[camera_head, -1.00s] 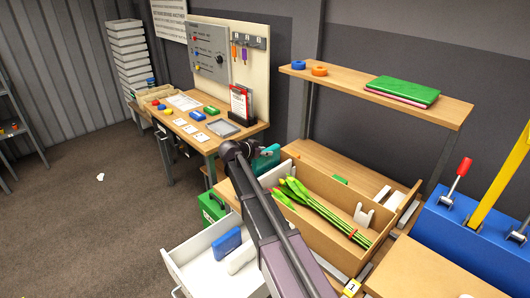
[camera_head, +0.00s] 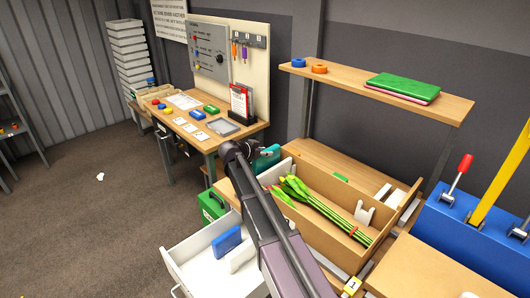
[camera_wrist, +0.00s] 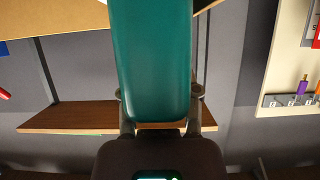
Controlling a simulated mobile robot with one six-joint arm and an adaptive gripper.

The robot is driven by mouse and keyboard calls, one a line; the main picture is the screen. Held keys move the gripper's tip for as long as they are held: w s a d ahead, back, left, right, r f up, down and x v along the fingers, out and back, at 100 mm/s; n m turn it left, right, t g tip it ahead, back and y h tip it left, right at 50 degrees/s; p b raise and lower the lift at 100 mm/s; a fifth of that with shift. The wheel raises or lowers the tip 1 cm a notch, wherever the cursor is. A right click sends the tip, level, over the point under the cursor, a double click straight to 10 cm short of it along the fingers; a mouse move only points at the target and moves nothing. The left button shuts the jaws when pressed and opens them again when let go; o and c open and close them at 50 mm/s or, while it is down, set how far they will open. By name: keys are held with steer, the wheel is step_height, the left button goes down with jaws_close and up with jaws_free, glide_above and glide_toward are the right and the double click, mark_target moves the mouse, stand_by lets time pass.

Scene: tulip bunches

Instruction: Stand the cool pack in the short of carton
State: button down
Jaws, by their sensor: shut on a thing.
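The teal cool pack (camera_head: 267,160) is held up at the end of my arm, over the left end of the brown carton (camera_head: 322,234). In the wrist view the cool pack (camera_wrist: 154,50) is a long smooth slab between the fingers of my gripper (camera_wrist: 159,97), which is shut on it. Green tulip stems (camera_head: 327,213) with a red band lie along the carton. A white upright piece (camera_head: 364,213) stands in its right part. The carton's near left inside is partly hidden by my arm.
An open white drawer (camera_head: 186,284) below left holds a blue block (camera_head: 227,242) and a white item. A wooden shelf (camera_head: 350,88) stands above and behind the carton. A blue rack (camera_head: 470,238) with a red-handled lever is at right.

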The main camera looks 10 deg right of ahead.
stand_by(0.5)
steer(key=shift+c, duration=1.3)
jaws_free()
steer(key=shift+f, duration=0.1)
steer(key=shift+w+r+p, duration=0.15)
steer(key=shift+r+p, duration=0.5)
steer(key=shift+p, duration=0.1)
step_height(320, 180, up, 10)
steer(key=p, duration=0.9)
steer(key=shift+f+p, duration=0.15)
steer(key=shift+p, duration=0.15)
